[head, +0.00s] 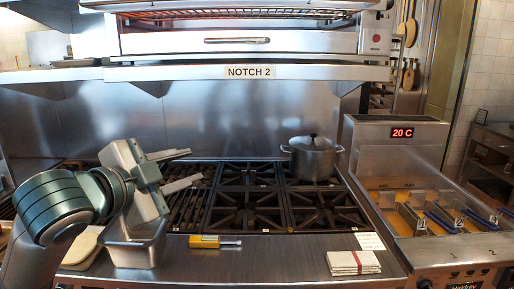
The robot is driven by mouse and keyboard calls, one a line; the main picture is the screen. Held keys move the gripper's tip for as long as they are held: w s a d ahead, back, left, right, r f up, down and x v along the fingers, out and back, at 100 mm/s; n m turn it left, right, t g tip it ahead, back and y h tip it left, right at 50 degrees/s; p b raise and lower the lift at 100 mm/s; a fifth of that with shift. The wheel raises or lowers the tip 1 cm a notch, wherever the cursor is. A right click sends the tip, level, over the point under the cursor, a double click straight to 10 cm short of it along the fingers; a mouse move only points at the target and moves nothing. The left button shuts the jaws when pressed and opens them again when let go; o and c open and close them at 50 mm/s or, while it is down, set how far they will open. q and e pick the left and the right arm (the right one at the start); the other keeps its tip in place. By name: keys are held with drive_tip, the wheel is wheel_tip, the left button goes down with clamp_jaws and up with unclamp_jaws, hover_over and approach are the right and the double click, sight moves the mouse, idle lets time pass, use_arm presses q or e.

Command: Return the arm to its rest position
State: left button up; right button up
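My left arm comes in from the left in the head view, and its gripper (195,166) is raised over the left part of the stove top. Its two fingers point right and stand apart, with nothing between them. A steel pan (136,247) stands on the front ledge below the gripper, and my arm hides part of the area behind it. My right arm and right gripper are not in view.
A lidded pot (312,157) stands on the back right of the burner grates (245,199). A yellow-handled tool (205,241) and a folded cloth (353,262) lie on the front ledge. A fryer (400,180) stands at right. A shelf labelled NOTCH 2 (249,72) overhangs the back.

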use_arm(q)
drive_tip(key=s+a+f+n+g+y, duration=0.1)
drive_tip(key=s+f+n+g+y, duration=0.2)
drive_tip(key=f, duration=1.5)
drive_tip(key=s+a+f+n+g, duration=0.2)
drive_tip(key=s+f+n, duration=0.3)
drive_tip(key=f, duration=1.3)
drive_tip(key=s+a+f+n+g+y, duration=0.2)
drive_tip(key=s+a+f+n+g, duration=0.1)
drive_tip(key=s+f, duration=0.85)
drive_tip(key=s+a+f+n+g+y, duration=0.1)
drive_tip(key=s+a+f+n+g, duration=0.2)
drive_tip(key=s+f, duration=0.85)
drive_tip(key=w+d+f+t, duration=0.1)
drive_tip(key=d+f, duration=0.1)
drive_tip(key=f, duration=0.8)
drive_tip(key=w+d+f, duration=0.1)
drive_tip(key=f, duration=1)
drive_tip(key=s+f, duration=0.4)
drive_tip(key=f, duration=0.4)
drive_tip(key=s+f+t, duration=0.1)
drive_tip(key=s+f, duration=0.2)
drive_tip(key=f, duration=0.5)
drive_tip(key=shift+s+d+m+h, duration=0.3)
drive_tip(key=shift+s+d+h, duration=0.05)
drive_tip(key=shift+d+h, duration=0.1)
